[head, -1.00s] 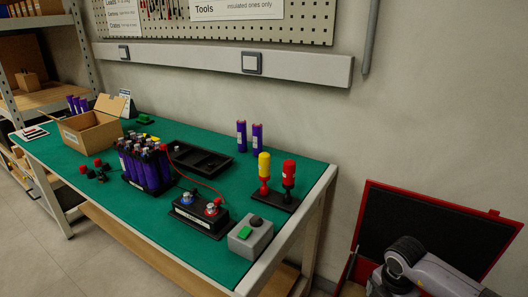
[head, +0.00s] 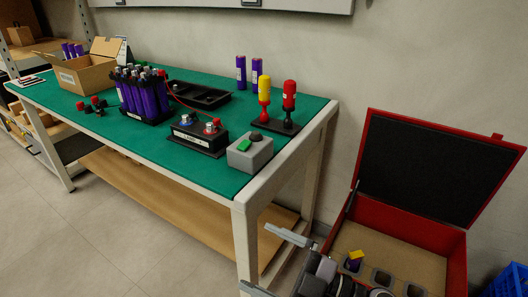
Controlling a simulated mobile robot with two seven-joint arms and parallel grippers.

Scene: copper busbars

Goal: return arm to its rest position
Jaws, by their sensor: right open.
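My right gripper (head: 273,263) is at the bottom of the head view, in front of the table's near right leg. Its two grey fingers are spread apart, with nothing between them. My right arm comes in at the lower edge, in front of the open red case (head: 410,232), and hides part of it. My left gripper is not in view.
The green-topped table (head: 205,172) holds a rack of purple cells (head: 143,95), a terminal block (head: 199,135), a grey button box (head: 249,153), a stand with yellow and red handles (head: 275,124), a black tray (head: 198,95) and a cardboard box (head: 86,73). Bare floor lies front left.

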